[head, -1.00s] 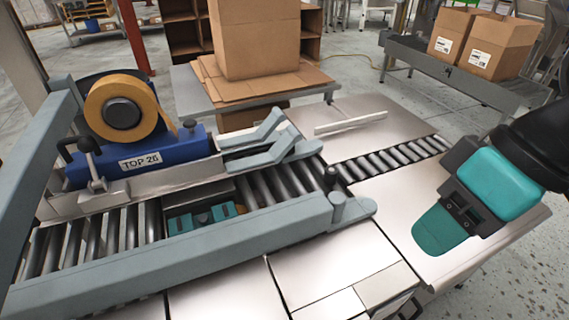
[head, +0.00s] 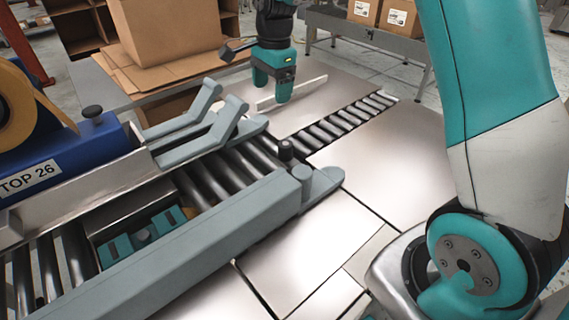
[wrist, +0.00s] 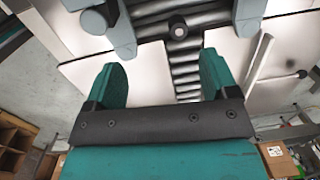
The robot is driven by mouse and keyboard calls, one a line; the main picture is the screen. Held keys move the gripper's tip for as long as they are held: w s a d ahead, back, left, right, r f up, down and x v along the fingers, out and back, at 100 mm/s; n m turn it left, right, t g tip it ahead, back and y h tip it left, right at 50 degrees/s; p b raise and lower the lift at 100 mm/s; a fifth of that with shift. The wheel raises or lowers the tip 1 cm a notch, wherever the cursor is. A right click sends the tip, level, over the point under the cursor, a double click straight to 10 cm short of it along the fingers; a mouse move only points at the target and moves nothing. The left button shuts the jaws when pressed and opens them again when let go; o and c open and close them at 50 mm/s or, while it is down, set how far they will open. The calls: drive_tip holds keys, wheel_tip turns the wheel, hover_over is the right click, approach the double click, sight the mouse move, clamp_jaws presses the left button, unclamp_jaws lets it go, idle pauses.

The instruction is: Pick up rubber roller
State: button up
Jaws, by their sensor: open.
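A small dark cylinder (head: 286,151), which looks like the rubber roller, stands at the mouth of the roller conveyor, close beside the near grey rail. In the wrist view it shows as a black cylinder with a paler round centre (wrist: 178,29), between the two rails. My gripper (head: 273,88) hangs above the far metal plate, up and slightly left of the cylinder in the head view, fingers pointing down. In the wrist view my gripper (wrist: 162,65) is open and empty, its teal fingers well apart, with the cylinder beyond them.
The near grey rail (head: 220,235) and far guide arms (head: 205,135) flank the conveyor. A blue tape unit (head: 75,155) stands at left. A pale bar (head: 292,93) lies on the far plate. A cardboard box (head: 170,30) stands behind. The near plates (head: 295,245) are clear.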

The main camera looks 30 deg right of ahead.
sight(286, 143)
drive_tip(key=w+d+f+m+b, duration=0.2)
drive_tip(key=w+d+f+m, duration=0.45)
drive_tip(key=f, duration=0.25)
drive_tip(key=shift+m+h, duration=0.35)
drive_tip(key=shift+h, duration=0.05)
drive_tip(key=f, duration=1.1)
drive_tip(key=shift+s+d, duration=0.1)
drive_tip(key=shift+s, duration=0.3)
wheel_tip(286, 143, down, 6)
drive_tip(key=shift+s+r+b, duration=0.1)
drive_tip(key=shift+s+b, duration=0.05)
drive_tip(key=shift+b, duration=0.25)
drive_tip(key=c, duration=1)
drive_tip(key=shift+c, duration=0.2)
drive_tip(key=shift+r, duration=0.2)
